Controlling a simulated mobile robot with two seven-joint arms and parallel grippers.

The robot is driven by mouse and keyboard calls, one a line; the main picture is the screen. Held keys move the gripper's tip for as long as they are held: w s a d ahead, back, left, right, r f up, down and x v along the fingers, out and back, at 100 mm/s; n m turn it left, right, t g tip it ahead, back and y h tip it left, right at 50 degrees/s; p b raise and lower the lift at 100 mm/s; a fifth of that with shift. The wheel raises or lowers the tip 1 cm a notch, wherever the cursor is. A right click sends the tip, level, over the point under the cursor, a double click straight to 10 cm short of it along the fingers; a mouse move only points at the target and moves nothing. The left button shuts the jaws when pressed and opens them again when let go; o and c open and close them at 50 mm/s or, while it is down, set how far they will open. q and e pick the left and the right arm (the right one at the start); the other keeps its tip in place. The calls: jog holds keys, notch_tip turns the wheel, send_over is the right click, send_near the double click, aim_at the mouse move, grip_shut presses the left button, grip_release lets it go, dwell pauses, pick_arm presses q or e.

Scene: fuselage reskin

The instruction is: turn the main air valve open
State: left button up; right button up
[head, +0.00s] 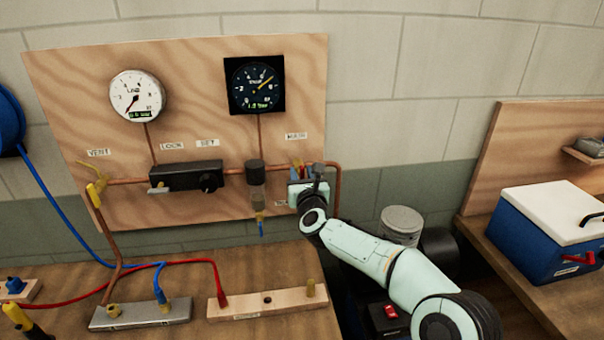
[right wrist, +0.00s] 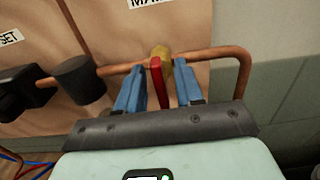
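The main air valve sits on the copper pipe under the MAIN label at the right of the plywood board. In the right wrist view it has a brass body (right wrist: 161,56) and a red lever (right wrist: 156,82). My right gripper (right wrist: 160,74) is open, with one blue finger on each side of the lever and a visible gap on both sides. In the head view my right gripper (head: 303,180) is at the board and hides most of the valve. My left gripper is not in view.
The board (head: 210,60) carries a white gauge (head: 137,95), a dark gauge (head: 254,85), a black regulator (head: 186,176) and a cylindrical filter (head: 256,180). The copper pipe (right wrist: 215,54) bends down right of the valve. A blue cooler-like box (head: 545,235) stands at right.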

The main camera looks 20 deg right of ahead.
grip_shut()
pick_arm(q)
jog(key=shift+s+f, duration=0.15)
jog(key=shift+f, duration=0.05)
pick_arm(e)
jog(key=shift+n, duration=0.3)
jog(key=shift+a+n+b, duration=0.1)
jog(key=shift+n+b, duration=0.3)
jog(key=shift+n, duration=0.6)
jog(key=n, duration=0.3)
jog(key=shift+a+n+b, duration=0.1)
jog(key=shift+n+b, duration=0.2)
jog(key=n, duration=0.5)
jog(key=shift+a+n, duration=0.1)
jog(key=shift+n, duration=0.2)
pick_arm(q)
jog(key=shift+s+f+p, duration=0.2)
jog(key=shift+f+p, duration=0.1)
jog(key=shift+p, duration=0.05)
pick_arm(e)
jog(key=n, duration=0.6)
jog(key=shift+f, duration=0.2)
